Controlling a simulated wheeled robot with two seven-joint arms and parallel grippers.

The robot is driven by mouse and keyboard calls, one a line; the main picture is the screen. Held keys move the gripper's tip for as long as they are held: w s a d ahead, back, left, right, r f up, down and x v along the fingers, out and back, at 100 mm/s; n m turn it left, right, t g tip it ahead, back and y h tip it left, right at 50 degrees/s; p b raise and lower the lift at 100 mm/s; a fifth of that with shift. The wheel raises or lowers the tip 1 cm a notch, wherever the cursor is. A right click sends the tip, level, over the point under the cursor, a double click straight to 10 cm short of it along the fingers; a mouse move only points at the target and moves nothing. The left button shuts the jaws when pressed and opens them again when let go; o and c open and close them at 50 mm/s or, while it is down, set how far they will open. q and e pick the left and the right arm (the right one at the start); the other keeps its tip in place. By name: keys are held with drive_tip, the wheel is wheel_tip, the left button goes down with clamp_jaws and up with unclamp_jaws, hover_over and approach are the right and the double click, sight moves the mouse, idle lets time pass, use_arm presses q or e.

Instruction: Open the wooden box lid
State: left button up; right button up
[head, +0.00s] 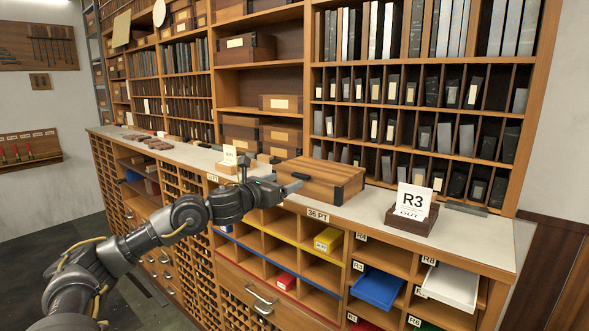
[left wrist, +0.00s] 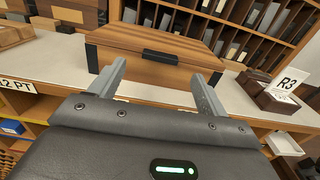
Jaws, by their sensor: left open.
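The wooden box (head: 320,181) sits closed on the grey counter, with a striped wooden lid and dark corner pieces. In the left wrist view the box (left wrist: 125,60) lies straight ahead, with a black latch or handle (left wrist: 160,57) at the middle of its front upper edge. My left gripper (head: 296,181) is in front of the box's left part in the head view. Its two fingers (left wrist: 160,82) are spread apart and empty, one to each side of the black piece in the left wrist view. I cannot tell whether a finger touches the box. My right gripper is not in view.
A dark holder with an R3 card (head: 412,208) stands right of the box on the counter (head: 480,235). A small card stand (head: 229,160) is to the left. Shelves rise behind; open cubbies with a blue tray (head: 376,287) and a white tray (head: 450,288) lie below.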

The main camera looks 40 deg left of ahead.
sight(298, 176)
use_arm(q)
drive_tip(key=shift+w+p, duration=1.05)
drive_tip(key=shift+w, duration=1.95)
drive_tip(key=c, duration=1.4)
drive_tip(key=shift+r, duration=0.15)
